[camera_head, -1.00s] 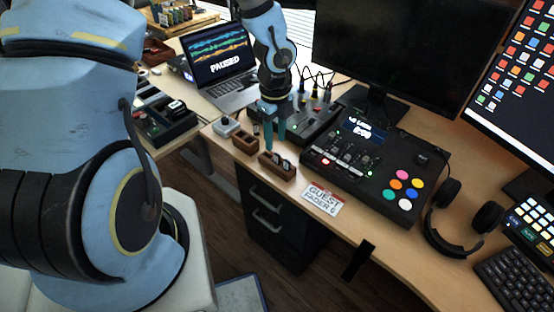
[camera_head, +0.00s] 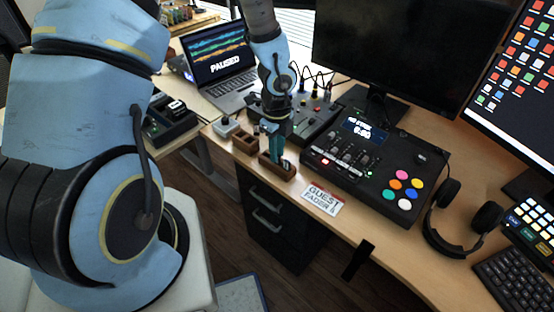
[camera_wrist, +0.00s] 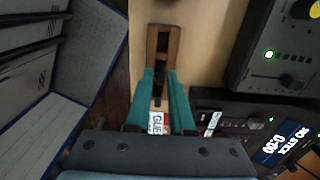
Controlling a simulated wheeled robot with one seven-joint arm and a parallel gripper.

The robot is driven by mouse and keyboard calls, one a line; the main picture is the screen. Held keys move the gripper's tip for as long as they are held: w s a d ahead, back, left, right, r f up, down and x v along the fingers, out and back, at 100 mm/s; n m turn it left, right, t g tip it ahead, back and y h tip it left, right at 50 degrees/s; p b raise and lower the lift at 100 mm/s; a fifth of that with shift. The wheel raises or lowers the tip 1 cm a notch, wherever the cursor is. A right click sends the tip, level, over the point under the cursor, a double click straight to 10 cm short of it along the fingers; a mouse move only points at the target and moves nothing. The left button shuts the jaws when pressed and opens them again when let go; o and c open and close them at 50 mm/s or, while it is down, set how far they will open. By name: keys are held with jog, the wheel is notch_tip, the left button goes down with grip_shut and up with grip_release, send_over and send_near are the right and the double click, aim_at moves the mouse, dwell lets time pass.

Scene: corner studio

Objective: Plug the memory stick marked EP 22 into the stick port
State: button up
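The memory sticks are small in the head view; a wooden holder (camera_head: 277,172) has at least one upright stick (camera_head: 287,164) in it. I cannot read an EP 22 mark. My gripper (camera_head: 270,153) points down over this holder. In the wrist view its teal fingers (camera_wrist: 161,76) stand apart with a gap between them, and I see nothing clearly gripped. The black console (camera_head: 370,165) to the right has a lit display (camera_wrist: 283,146) reading "NO STICK 0:30". I cannot make out the stick port itself.
A second wooden tray (camera_head: 245,143) with compartments stands left of the holder, beside a small white box (camera_head: 226,126). A guest card (camera_head: 322,199) lies near the desk's front edge. A mixer (camera_head: 310,118), laptop (camera_head: 220,65), monitor (camera_head: 385,50) and headphones (camera_head: 462,220) surround the work area.

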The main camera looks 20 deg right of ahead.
grip_shut()
jog(key=shift+r, duration=0.1)
notch_tip(320, 180, up, 10)
dwell(0.6)
jog(key=w+a+f+n, duration=0.3)
jog(key=w+a+n, duration=0.1)
jog(key=a+n, duration=0.5)
jog(key=w+a+f+n, duration=0.3)
jog(key=a+f+n, duration=0.1)
jog(key=a+n, duration=0.6)
jog(key=w+a+f+n, duration=0.4)
jog(key=a+n, duration=0.5)
jog(key=n, duration=0.2)
jog(key=shift+w+a, duration=0.3)
jog(key=shift+w, duration=0.05)
